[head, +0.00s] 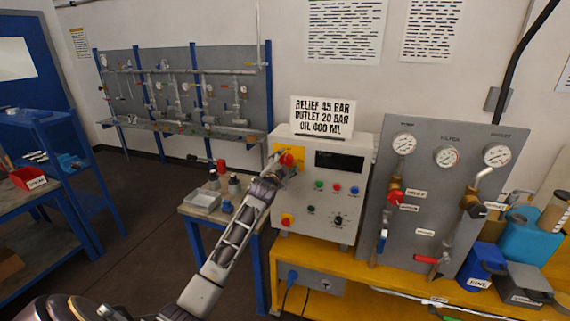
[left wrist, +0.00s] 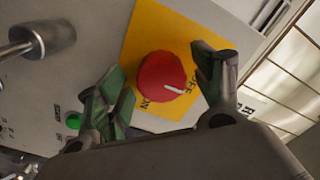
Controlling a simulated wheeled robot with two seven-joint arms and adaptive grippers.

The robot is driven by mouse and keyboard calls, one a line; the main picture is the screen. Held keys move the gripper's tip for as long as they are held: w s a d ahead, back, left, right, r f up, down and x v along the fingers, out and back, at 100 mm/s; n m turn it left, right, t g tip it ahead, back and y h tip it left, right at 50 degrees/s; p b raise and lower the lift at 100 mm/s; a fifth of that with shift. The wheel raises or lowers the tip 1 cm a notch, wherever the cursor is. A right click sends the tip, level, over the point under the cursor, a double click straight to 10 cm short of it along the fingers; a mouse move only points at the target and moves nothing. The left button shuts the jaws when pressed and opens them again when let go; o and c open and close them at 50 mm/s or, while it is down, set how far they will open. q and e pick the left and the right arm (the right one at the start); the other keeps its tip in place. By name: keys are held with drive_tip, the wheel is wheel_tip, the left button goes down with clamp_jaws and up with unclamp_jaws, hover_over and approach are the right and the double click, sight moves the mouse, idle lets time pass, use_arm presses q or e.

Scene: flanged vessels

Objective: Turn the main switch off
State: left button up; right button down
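The main switch is a round red knob (left wrist: 162,76) on a yellow plate (left wrist: 150,32) with ON and OFF lettering. Its white mark points to the right in the left wrist view, toward the side with the OFF lettering. In the head view the knob (head: 286,159) is at the upper left of the grey control box (head: 315,206). My left gripper (left wrist: 165,85) is open, with one finger on each side of the knob and small gaps showing. In the head view my left gripper (head: 283,168) partly covers the yellow plate. My right gripper is not in view.
A white sign (head: 323,116) stands on the box. Below the knob are coloured buttons, a black dial and a second red knob (head: 287,220). A gauge panel (head: 435,200) stands to the right. A small table (head: 205,212) with several items is to the left.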

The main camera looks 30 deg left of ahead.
use_arm(q)
drive_tip(key=shift+s, duration=0.15)
drive_tip(key=v, duration=1.1)
drive_tip(key=shift+s, duration=0.35)
idle(0.4)
idle(0.4)
idle(0.4)
